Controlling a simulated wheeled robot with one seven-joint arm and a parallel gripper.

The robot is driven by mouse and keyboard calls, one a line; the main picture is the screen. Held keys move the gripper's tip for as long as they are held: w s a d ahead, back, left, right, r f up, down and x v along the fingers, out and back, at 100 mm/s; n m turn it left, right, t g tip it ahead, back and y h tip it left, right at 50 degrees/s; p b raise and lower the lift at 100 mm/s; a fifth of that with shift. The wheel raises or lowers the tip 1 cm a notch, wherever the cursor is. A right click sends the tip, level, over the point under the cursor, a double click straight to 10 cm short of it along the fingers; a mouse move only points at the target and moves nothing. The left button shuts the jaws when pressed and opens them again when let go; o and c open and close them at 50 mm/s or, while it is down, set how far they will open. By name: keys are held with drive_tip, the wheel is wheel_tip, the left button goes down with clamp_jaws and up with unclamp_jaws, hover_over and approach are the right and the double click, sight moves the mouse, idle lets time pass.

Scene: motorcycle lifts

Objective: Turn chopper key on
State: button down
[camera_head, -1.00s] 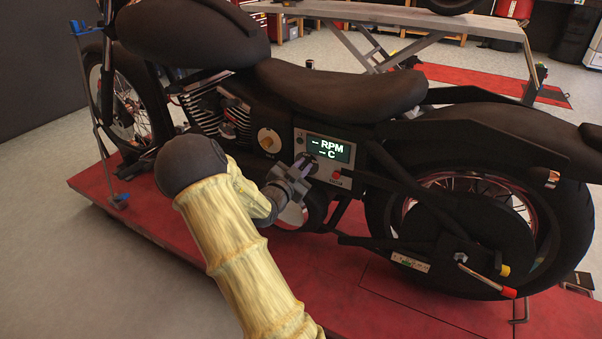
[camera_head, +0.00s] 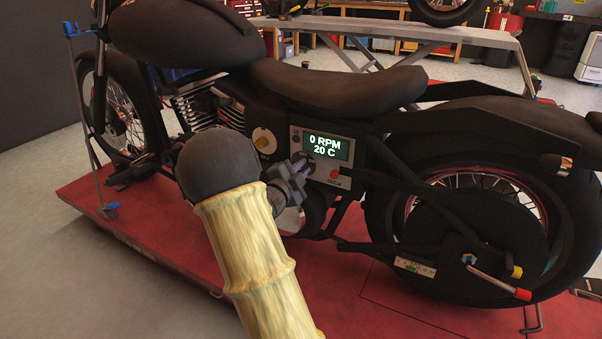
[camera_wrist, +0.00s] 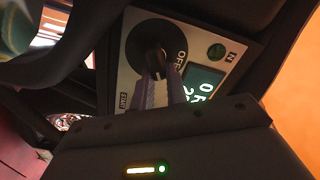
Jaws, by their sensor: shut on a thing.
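The black chopper (camera_head: 330,85) stands on a red lift. On its side is a grey control panel (camera_head: 296,131) with a lit screen (camera_head: 323,146) reading "0 RPM" and "20 C". In the wrist view, the panel (camera_wrist: 127,70) carries a round black key switch (camera_wrist: 143,38) with "OFF" and "START" printed beside it and a green round light labelled N. My gripper (camera_head: 301,166) is at the panel, left of the screen. In the wrist view, my gripper (camera_wrist: 161,72) is shut on the key (camera_wrist: 154,60); its fingers partly hide it.
The rear wheel (camera_head: 475,215) is at the right. The red lift platform (camera_head: 350,290) lies below. A second lift (camera_head: 400,35) stands behind.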

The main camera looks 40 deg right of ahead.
drive_tip(key=shift+f, duration=0.1)
drive_tip(key=c, duration=1.4)
unclamp_jaws()
drive_tip(key=shift+a, duration=0.1)
drive_tip(key=p+v, duration=0.5)
drive_tip(key=v, duration=1.2)
drive_tip(key=shift+s+a, duration=0.1)
drive_tip(key=shift+a, duration=0.05)
